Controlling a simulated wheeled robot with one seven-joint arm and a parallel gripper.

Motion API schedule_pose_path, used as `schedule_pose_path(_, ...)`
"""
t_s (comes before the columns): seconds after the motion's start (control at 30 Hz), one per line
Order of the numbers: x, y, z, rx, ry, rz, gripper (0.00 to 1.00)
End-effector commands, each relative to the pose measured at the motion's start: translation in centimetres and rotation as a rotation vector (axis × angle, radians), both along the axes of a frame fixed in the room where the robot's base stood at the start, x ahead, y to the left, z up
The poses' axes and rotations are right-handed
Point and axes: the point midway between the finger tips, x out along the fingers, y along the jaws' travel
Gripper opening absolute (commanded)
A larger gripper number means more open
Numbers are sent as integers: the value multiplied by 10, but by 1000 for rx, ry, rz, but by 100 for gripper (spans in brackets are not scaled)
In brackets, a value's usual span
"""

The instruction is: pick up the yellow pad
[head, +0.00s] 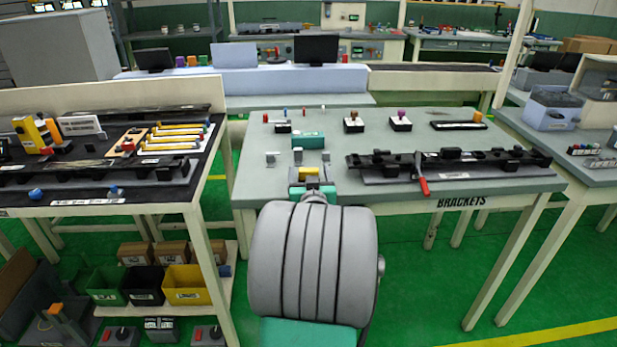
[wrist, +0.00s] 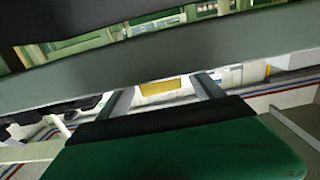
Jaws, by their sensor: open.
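The yellow pad (head: 309,170) shows at the front edge of the grey table, on a small grey and teal fixture, partly hidden by my arm. In the wrist view a yellow patch (wrist: 160,87), which appears to be the pad, lies between my two grey fingers. My gripper (wrist: 166,84) is open, with a finger to each side of the patch. I cannot tell whether the fingers reach it or touch it. In the head view my arm hides most of the gripper.
The grey table (head: 250,185) has a black clip rail (head: 450,163) with a red-handled lever (head: 421,178) to the right. Small grey upright brackets and a teal block (head: 308,140) stand close behind the pad. A dark table (head: 205,165) with yellow-handled tools stands left.

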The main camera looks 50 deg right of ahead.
Motion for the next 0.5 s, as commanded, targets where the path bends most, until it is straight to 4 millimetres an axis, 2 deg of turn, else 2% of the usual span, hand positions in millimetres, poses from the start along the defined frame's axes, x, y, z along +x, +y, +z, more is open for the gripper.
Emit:
schedule_pose_path(0.27, 5, -5, 0, 0, 0, 0, 76)
schedule_pose_path(0.5, 5, -5, -1, 1, 1, 0, 57)
